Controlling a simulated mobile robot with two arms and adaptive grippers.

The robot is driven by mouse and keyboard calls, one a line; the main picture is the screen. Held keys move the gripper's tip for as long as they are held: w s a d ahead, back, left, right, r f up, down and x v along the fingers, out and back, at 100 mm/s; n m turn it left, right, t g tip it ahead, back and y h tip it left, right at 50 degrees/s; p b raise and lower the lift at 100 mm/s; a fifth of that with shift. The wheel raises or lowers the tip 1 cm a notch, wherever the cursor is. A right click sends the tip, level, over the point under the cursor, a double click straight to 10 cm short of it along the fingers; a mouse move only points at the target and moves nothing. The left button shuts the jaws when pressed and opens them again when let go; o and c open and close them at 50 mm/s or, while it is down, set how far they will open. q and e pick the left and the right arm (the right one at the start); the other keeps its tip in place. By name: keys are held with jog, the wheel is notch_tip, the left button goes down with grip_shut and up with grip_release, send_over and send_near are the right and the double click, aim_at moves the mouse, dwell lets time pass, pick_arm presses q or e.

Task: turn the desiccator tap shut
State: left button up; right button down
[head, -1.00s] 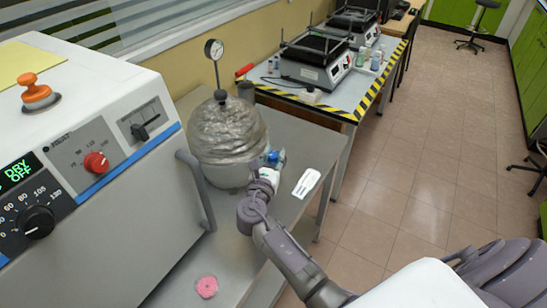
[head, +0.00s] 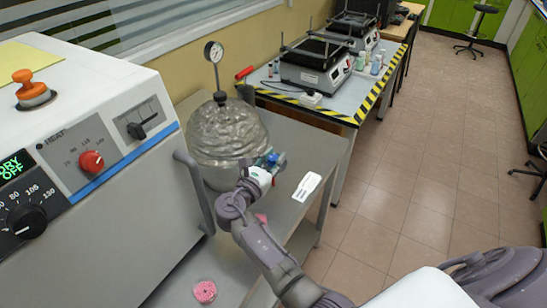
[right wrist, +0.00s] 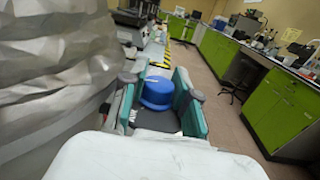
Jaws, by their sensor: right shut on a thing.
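The desiccator (head: 225,138) is a rounded, crumpled silver-grey vessel on the grey bench beside the oven. A gauge on a thin stem rises from its top. A blue knob (right wrist: 157,93), which looks like the desiccator tap, sits on its right side. My right gripper (head: 268,163) is at that side, with its teal fingers closed around the blue knob. The right wrist view shows the knob between both fingers, with the vessel close on the left. The tap's stem and handle angle are hidden by the gripper. My left gripper is not in view.
The oven (head: 110,215) stands close on the left, with its handle (head: 195,190) near my arm. A white label (head: 306,186) and a pink dish (head: 204,291) lie on the grey bench (head: 310,148). Behind is a table with hazard-striped edges (head: 350,118).

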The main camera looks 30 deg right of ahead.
aim_at(274, 157)
jog(key=c, duration=1.1)
grip_release()
jog(key=shift+f, duration=0.1)
jog(key=shift+c, duration=0.2)
jog(key=shift+r, duration=0.2)
notch_tip(274, 157, up, 10)
jog(key=shift+f, duration=0.2)
jog(key=shift+f, duration=0.1)
